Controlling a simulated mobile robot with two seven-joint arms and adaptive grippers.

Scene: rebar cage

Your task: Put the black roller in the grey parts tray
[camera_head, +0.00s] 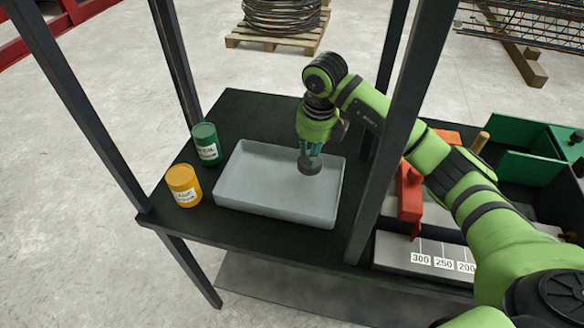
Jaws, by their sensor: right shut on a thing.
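The grey parts tray (250,196) lies on the dark bench between the posts and looks empty inside. My right gripper (309,160) points down over the right part of the tray. It is shut on the black roller (311,165), a short dark cylinder that shows at the fingertips. The roller appears to be over the tray's inside; its exact height above the tray floor is hard to tell. My left gripper is not in view.
A green can (206,145) and a yellow can (184,186) stand left of the tray. Dark posts (407,110) rise from the bench. To the right are a red block (410,195), a numbered grey plate (430,256) and a green bin (520,150).

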